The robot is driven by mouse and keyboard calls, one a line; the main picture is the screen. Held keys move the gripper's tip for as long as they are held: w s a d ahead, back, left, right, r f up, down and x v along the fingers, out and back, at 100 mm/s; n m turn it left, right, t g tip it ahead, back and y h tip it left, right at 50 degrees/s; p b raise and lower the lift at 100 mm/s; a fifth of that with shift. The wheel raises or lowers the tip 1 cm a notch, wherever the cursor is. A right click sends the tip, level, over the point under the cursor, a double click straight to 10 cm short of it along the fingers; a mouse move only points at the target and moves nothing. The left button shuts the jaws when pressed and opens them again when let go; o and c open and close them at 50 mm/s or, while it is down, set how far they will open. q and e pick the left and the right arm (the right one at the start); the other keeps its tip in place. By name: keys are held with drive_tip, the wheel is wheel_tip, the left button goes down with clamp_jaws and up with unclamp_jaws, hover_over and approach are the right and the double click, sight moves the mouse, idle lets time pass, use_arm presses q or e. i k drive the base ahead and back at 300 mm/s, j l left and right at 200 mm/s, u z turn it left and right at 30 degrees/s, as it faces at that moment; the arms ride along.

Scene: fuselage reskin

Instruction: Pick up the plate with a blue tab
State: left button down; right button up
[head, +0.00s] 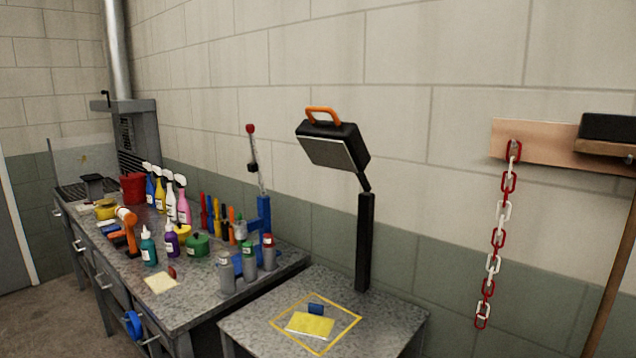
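A yellow plate (310,325) lies on the small grey table (385,322) at the bottom centre of the head view. A blue tab (316,309) stands up at its far edge. A yellow outlined square (343,333) on the tabletop surrounds the plate. A second pale yellow plate (161,283) lies on the long workbench, with a small red-brown tab (171,271) at its far edge. Neither of my grippers shows in the head view.
A black lamp (335,147) with an orange handle stands on a post behind the plate. The long workbench (208,309) at left holds several bottles and tools. A red and white chain (497,239) hangs on the right wall.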

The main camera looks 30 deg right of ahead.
sight(312, 323)
drive_tip(key=z, duration=0.55)
drive_tip(key=i+j+z, duration=0.2)
drive_tip(key=z, duration=0.15)
drive_tip(key=i+j+z, duration=0.15)
drive_tip(key=j+z, duration=0.15)
drive_tip(key=i+j+z, duration=0.1)
drive_tip(key=j+z, duration=0.25)
